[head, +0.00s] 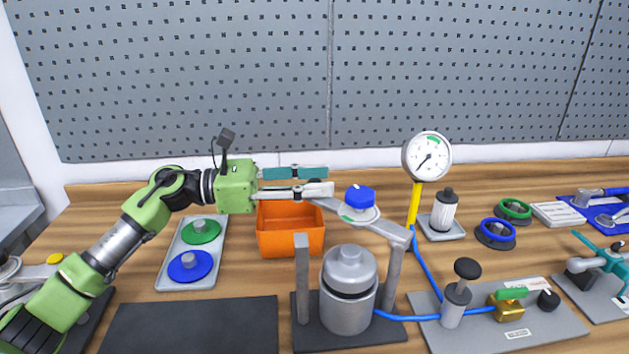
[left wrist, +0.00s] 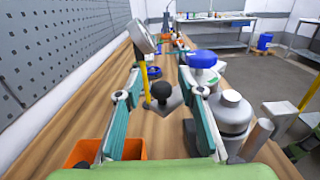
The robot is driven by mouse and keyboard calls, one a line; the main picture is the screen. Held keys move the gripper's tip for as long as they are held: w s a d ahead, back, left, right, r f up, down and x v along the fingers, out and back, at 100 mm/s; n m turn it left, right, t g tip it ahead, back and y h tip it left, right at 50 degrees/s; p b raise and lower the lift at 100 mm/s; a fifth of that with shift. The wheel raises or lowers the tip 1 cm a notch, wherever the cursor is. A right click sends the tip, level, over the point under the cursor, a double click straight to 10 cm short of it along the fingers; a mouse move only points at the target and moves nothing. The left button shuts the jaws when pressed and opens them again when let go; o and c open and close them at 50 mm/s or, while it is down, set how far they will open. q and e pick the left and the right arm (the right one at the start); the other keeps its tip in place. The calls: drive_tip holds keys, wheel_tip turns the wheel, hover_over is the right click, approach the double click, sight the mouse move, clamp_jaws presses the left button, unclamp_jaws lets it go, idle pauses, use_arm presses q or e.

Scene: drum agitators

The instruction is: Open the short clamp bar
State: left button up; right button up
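The short clamp bar (head: 386,227) is a grey bar with a blue knob (head: 360,197). It runs from the top of the right post (head: 394,278) up and to the left, raised above the grey canister (head: 350,285). The left post (head: 302,280) stands apart from it. My left gripper (head: 330,180) is open and empty, its fingertips just left of and behind the knob. In the left wrist view the blue knob (left wrist: 203,59) is outside the right finger, not between the fingers. The bar's left end is partly hidden near the fingertip.
An orange bin (head: 290,238) stands below the left gripper. A pressure gauge (head: 427,157) on a yellow stem rises right of the bar. A blue hose (head: 428,272) links the canister to a valve plate (head: 540,335). A dark mat (head: 190,326) lies front left.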

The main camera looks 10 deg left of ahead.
use_arm(q)
wheel_tip(320, 180, up, 10)
idle(0.6)
